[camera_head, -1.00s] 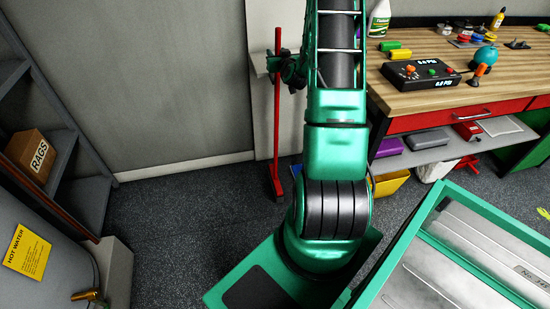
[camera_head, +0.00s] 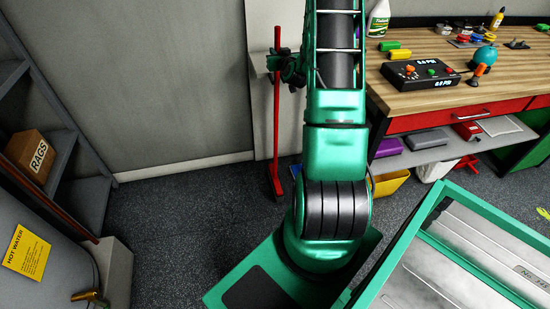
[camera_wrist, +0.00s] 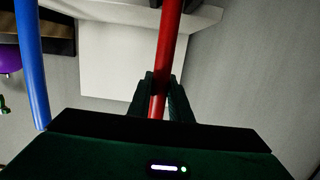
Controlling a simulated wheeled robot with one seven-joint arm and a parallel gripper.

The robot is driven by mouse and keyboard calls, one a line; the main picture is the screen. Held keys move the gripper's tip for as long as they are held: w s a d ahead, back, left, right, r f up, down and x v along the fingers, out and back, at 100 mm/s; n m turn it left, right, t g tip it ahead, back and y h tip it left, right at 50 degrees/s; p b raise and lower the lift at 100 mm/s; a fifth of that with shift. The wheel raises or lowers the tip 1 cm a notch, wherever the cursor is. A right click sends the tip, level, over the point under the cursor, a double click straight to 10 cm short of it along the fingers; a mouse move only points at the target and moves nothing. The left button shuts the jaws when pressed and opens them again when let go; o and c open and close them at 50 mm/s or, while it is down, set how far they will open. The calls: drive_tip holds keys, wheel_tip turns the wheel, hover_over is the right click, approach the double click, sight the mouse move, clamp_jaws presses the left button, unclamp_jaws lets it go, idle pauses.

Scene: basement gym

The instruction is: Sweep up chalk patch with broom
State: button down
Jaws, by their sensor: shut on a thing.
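The broom (camera_head: 276,120) has a long red handle and stands upright near the back wall, with its low end at the floor left of my arm. Its handle also shows in the wrist view (camera_wrist: 168,45), running between the fingers. My gripper (camera_head: 290,68) is at the upper part of the handle. In the wrist view my gripper (camera_wrist: 158,95) has both dark fingers closed around the red handle. The bristles are hard to make out. No chalk patch is clearly seen; a yellow-green mark (camera_head: 543,213) lies on the floor at the far right edge.
Grey shelves with a rags box (camera_head: 30,155) and a water heater (camera_head: 30,240) are at left. A blue pole (camera_wrist: 32,65) is near my gripper. Dark floor at centre left is clear.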

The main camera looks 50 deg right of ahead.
drive_tip(key=shift+r, duration=1.3)
drive_tip(key=shift+s, duration=0.15)
drive_tip(key=f+v, duration=0.2)
drive_tip(key=v, duration=1.1)
drive_tip(key=shift+s+a, duration=0.2)
drive_tip(key=shift+s, duration=0.15)
idle(0.5)
